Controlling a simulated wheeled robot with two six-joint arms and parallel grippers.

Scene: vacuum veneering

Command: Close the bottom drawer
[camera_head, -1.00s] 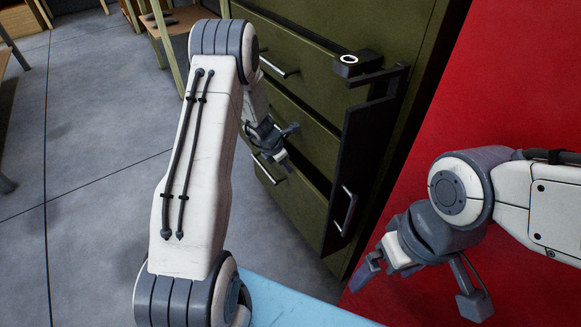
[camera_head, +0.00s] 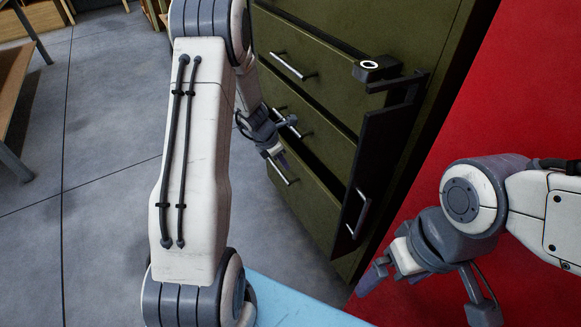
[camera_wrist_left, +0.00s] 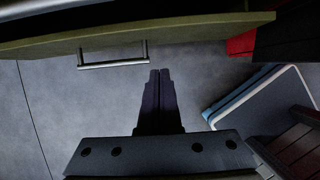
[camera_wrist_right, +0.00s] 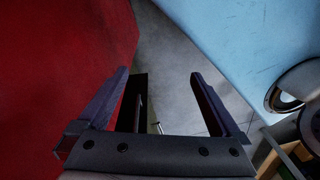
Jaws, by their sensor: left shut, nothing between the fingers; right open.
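The bottom drawer (camera_head: 318,205) of the green cabinet is pulled out, with a dark gap above its front panel. Its bar handle (camera_head: 282,171) is partly behind my left gripper (camera_head: 281,160), which is shut and empty beside the drawer's front. In the left wrist view, the closed fingertips (camera_wrist_left: 160,74) point at the floor side of a drawer front with a bar handle (camera_wrist_left: 112,62), slightly right of that handle and seemingly apart from it. My right gripper (camera_wrist_right: 160,82) is open and empty; in the head view it hangs at the lower right.
Higher drawers (camera_head: 300,85) sit above the bottom one. A dark panel (camera_head: 376,160) with a bar handle stands out from the cabinet's right side, below a black latch box (camera_head: 376,68). A red wall (camera_head: 500,100) is at right. Grey floor (camera_head: 110,180) is free at left.

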